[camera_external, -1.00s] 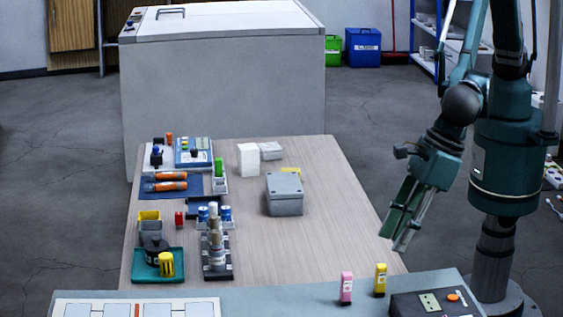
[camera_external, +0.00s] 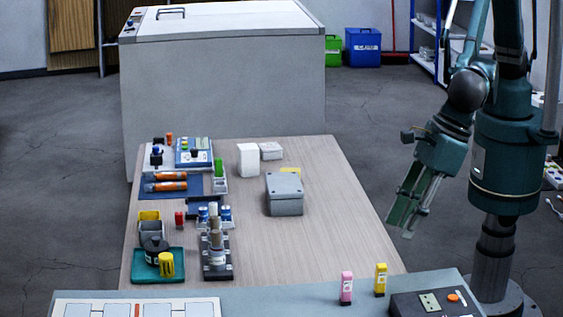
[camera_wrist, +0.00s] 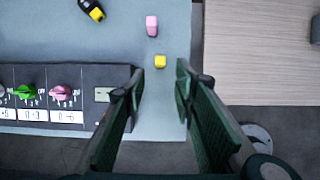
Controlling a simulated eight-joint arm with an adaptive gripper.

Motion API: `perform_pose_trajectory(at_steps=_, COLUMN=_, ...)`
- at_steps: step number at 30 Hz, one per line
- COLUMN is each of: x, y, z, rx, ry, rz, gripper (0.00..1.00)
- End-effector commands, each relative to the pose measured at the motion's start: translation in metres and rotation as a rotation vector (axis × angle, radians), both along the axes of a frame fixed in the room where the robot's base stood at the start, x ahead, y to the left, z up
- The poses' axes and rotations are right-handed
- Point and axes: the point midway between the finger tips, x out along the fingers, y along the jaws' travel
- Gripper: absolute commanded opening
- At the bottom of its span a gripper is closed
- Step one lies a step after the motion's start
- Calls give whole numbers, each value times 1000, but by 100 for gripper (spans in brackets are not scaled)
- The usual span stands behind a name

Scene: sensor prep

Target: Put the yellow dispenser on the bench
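The yellow dispenser (camera_external: 380,280) stands upright on the blue-grey surface (camera_external: 270,295) at the front, beside a pink dispenser (camera_external: 346,288). In the wrist view the yellow dispenser (camera_wrist: 160,61) shows from above, beyond and between my fingertips, with the pink one (camera_wrist: 151,26) farther up. My gripper (camera_external: 402,228) is open and empty, in the air at the right edge of the wooden-topped table (camera_external: 320,235). In the wrist view its two green fingers (camera_wrist: 160,70) are spread apart. I cannot tell which of the two surfaces is the bench.
A dark control box (camera_external: 430,303) lies right of the dispensers; its knobs show in the wrist view (camera_wrist: 60,75). A grey lidded box (camera_external: 284,194) stands on the wooden top. A green tray (camera_external: 140,276) and racks crowd its left side. The wooden top's right front is clear.

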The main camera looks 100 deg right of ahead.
Motion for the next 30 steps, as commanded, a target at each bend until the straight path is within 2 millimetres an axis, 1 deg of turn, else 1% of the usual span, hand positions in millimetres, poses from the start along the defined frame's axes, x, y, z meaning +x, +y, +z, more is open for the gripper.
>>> perform_pose_trajectory(at_steps=11, x=0, y=0, z=0, rx=0, ry=0, rz=-1, gripper=28)
perform_pose_trajectory(at_steps=14, x=2, y=-3, z=2, rx=4, ry=0, rz=-9, gripper=28)
perform_pose_trajectory(at_steps=17, x=6, y=-11, z=8, rx=14, ry=1, rz=-30, gripper=28)
perform_pose_trajectory(at_steps=20, x=13, y=-26, z=19, rx=32, ry=2, rz=-70, gripper=28)
perform_pose_trajectory(at_steps=23, x=23, y=-48, z=34, rx=60, ry=2, rz=-130, gripper=28)
perform_pose_trajectory(at_steps=26, x=34, y=-76, z=52, rx=94, ry=4, rz=-206, gripper=28)
perform_pose_trajectory(at_steps=30, x=47, y=-119, z=79, rx=150, ry=7, rz=-324, gripper=28)
